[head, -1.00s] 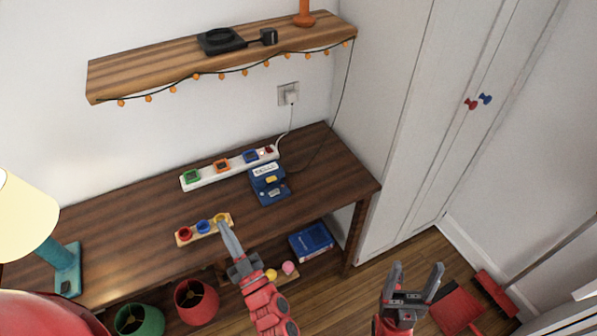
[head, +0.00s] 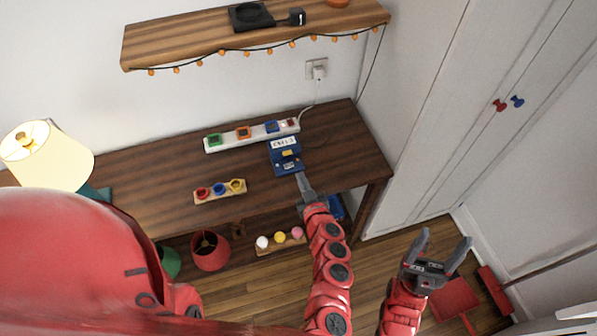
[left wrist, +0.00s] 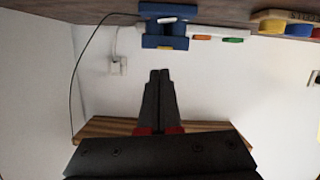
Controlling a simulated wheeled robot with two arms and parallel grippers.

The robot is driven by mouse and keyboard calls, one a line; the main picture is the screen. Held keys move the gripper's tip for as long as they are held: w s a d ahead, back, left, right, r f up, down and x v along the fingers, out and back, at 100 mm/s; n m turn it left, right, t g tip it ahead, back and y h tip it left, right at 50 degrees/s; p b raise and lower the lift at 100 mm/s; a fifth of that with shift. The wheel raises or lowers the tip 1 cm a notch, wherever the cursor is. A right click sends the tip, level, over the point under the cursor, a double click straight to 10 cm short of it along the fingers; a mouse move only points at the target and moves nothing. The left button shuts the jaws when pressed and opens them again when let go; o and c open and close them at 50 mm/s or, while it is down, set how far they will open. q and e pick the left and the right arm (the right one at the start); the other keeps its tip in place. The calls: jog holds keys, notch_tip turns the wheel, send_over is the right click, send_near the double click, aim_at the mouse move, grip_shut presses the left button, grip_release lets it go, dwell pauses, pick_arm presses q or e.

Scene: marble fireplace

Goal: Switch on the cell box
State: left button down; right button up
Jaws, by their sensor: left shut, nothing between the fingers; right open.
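The cell box is a small blue box (head: 287,166) with a white label on its top and a yellow part on its front. It stands on the brown desk (head: 150,205) in front of the white power strip. My left gripper (head: 299,176) is shut and empty, its tips close to the front of the box; I cannot tell whether they touch. In the left wrist view the box (left wrist: 165,40) appears upside down, beyond the shut left fingers (left wrist: 159,75). My right gripper (head: 444,246) is open and empty, over the floor right of the desk.
The power strip (head: 225,142) holds several coloured plugs. A wooden block with red, blue and yellow cups (head: 220,191) sits left of the box. A lit lamp (head: 45,155) stands at the left. A shelf (head: 200,45) hangs above, and a white wardrobe (head: 440,110) stands right.

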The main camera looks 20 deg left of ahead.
pick_arm(q)
jog(key=p, duration=0.2)
send_over(295, 167)
jog(key=s, duration=0.3)
jog(key=shift+w+d+f, duration=0.1)
jog(key=shift+f, duration=0.35)
jog(key=shift+w+d+f, duration=0.1)
jog(key=shift+f, duration=0.35)
jog(key=f, duration=0.2)
jog(key=shift+w+d+f, duration=0.1)
jog(key=shift+w+f, duration=0.15)
jog(key=shift+f, duration=0.95)
